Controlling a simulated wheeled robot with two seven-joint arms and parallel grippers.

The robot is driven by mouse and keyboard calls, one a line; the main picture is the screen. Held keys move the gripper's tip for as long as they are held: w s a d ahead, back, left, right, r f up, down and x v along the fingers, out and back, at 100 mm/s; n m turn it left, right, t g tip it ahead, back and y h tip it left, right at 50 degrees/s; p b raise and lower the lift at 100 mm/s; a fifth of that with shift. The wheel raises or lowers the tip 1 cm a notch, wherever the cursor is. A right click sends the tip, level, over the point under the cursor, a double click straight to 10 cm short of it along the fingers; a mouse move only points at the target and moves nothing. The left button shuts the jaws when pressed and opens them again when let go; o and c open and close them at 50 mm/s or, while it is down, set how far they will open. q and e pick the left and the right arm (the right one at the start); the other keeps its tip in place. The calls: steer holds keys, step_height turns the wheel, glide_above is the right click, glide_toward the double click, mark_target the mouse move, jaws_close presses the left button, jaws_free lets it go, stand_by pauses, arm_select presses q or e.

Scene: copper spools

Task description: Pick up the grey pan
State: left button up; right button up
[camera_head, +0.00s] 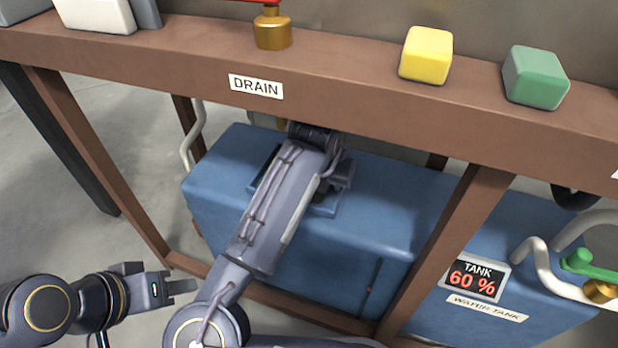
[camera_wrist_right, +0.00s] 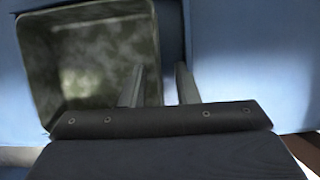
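The grey pan (camera_wrist_right: 98,70), a square, mottled grey-green tray, fills the upper left of the right wrist view. My right gripper (camera_wrist_right: 160,85) is open there, with one finger over the pan's inside and the other beyond its right wall. I see gaps beside the wall, so it is not clamped. In the head view, my right arm reaches over the blue tank to under the bench beam, covering its own fingertips and most of the pan's area. My left gripper (camera_head: 182,286) is at lower left, away from the pan; its fingers overlap in view.
The brown bench beam (camera_head: 150,55) with a DRAIN label (camera_head: 256,87) crosses above the blue tank (camera_head: 215,190). A brown post (camera_head: 450,245) stands right of my right arm. A yellow block (camera_head: 426,55) and green block (camera_head: 535,78) sit on the beam.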

jaws_close()
steer(key=shift+r, duration=0.15)
stand_by(0.4)
